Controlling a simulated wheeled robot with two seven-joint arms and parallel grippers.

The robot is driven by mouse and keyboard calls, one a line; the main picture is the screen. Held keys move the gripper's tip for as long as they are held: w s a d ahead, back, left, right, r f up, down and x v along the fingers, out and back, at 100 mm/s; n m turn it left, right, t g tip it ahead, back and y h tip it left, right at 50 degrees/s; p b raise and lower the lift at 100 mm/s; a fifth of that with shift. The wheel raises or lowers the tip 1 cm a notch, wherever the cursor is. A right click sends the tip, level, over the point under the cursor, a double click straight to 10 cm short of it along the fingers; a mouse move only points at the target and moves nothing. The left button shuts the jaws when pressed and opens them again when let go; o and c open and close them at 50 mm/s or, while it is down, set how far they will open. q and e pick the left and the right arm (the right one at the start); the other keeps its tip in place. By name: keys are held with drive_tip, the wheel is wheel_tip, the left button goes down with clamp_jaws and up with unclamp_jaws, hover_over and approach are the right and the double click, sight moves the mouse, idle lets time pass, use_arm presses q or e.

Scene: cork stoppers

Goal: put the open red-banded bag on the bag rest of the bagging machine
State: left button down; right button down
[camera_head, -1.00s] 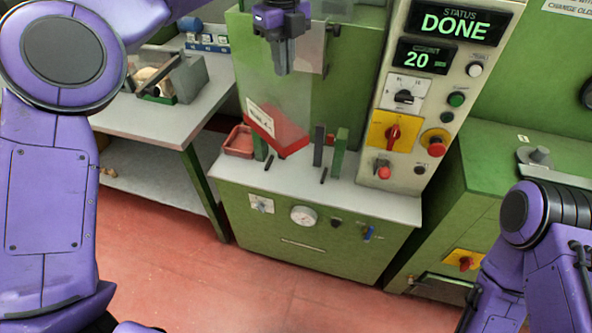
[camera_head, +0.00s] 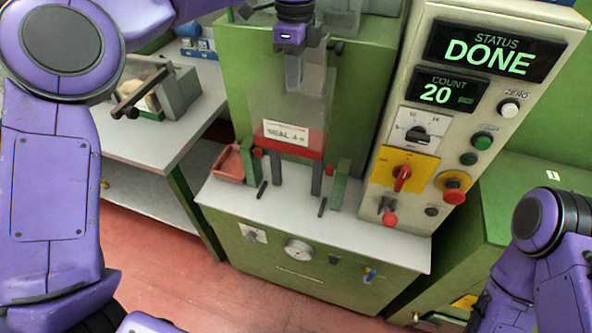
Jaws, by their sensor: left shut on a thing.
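The clear red-banded bag (camera_head: 293,110) hangs upright from my left gripper (camera_head: 293,85), which is shut on its upper part. It has a white label (camera_head: 286,133) reading SEAL and a red band (camera_head: 301,149) along its bottom edge. The bag is in front of the green bagging machine (camera_head: 248,75), with its band close to the tops of two dark uprights (camera_head: 316,179) between green posts (camera_head: 341,185). I cannot tell whether the band touches them. Which part is the bag rest is not clear. My right gripper is out of view; only that arm shows at lower right.
The control panel (camera_head: 437,163) at the right reads DONE and COUNT 20. A red tray (camera_head: 229,165) sits at the left of the machine's pale deck (camera_head: 290,215). A side table (camera_head: 140,137) holding a grey device stands at the left.

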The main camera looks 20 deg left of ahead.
use_arm(q)
wheel_tip(320, 180, down, 24)
drive_tip(key=p, duration=0.1)
drive_tip(key=c, duration=1.3)
unclamp_jaws()
drive_tip(key=shift+a, duration=0.1)
drive_tip(key=shift+o, duration=0.2)
wheel_tip(320, 180, up, 12)
drive_tip(key=shift+r+b, duration=0.15)
drive_tip(key=shift+b, duration=0.15)
